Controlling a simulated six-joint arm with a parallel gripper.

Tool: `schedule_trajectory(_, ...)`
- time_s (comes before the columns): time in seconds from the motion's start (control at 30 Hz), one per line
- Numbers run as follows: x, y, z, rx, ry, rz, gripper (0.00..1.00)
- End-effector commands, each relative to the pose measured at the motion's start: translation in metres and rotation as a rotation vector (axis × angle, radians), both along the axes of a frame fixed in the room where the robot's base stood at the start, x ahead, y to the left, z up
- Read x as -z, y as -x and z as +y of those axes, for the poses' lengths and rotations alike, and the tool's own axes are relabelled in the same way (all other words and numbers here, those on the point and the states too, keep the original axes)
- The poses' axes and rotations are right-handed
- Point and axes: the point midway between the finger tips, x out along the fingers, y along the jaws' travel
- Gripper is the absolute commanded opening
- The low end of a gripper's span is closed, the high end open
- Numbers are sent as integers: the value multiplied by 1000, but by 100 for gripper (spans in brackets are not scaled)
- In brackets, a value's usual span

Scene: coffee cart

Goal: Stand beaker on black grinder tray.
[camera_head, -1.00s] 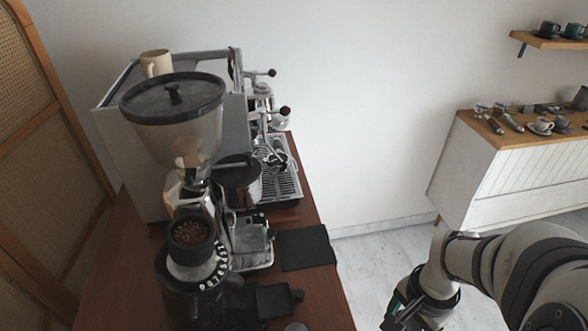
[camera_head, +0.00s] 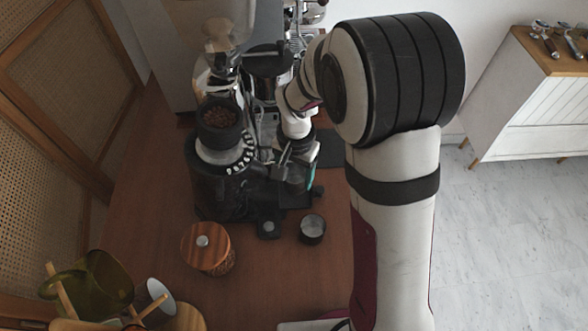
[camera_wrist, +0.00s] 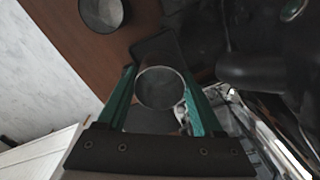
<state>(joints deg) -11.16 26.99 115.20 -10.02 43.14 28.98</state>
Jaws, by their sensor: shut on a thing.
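The beaker (camera_wrist: 160,92), round-rimmed and greyish, sits between the teal fingers of my gripper (camera_wrist: 160,100) in the wrist view. My gripper is shut on it. In the head view my gripper (camera_head: 297,172) is beside the grinder with the beans, over its right side, and the beaker is mostly hidden there. The black grinder tray (camera_head: 294,200) sticks out at the grinder's foot, below my gripper. In the wrist view the dark tray (camera_wrist: 156,46) shows just beyond the beaker's rim. I cannot tell whether the beaker touches it.
The bean grinder (camera_head: 215,165) stands close left of my gripper. A small dark cup (camera_head: 312,230) and a wood-lidded jar (camera_head: 206,248) stand on the brown counter (camera_head: 150,195). A black mat (camera_head: 330,150) lies behind. Jugs and cups crowd the lower left.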

Motion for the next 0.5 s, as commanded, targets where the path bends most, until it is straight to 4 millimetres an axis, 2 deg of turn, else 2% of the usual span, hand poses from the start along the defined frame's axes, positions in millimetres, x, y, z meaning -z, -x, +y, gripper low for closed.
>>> schedule_trajectory(0.1, 25, 1, 1, -1, 2, 7, 10)
schedule_trajectory(0.2, 37, 0, 1, 1, 1, 6, 10)
schedule_trajectory(0.5, 39, 0, 0, 0, 0, 4, 10)
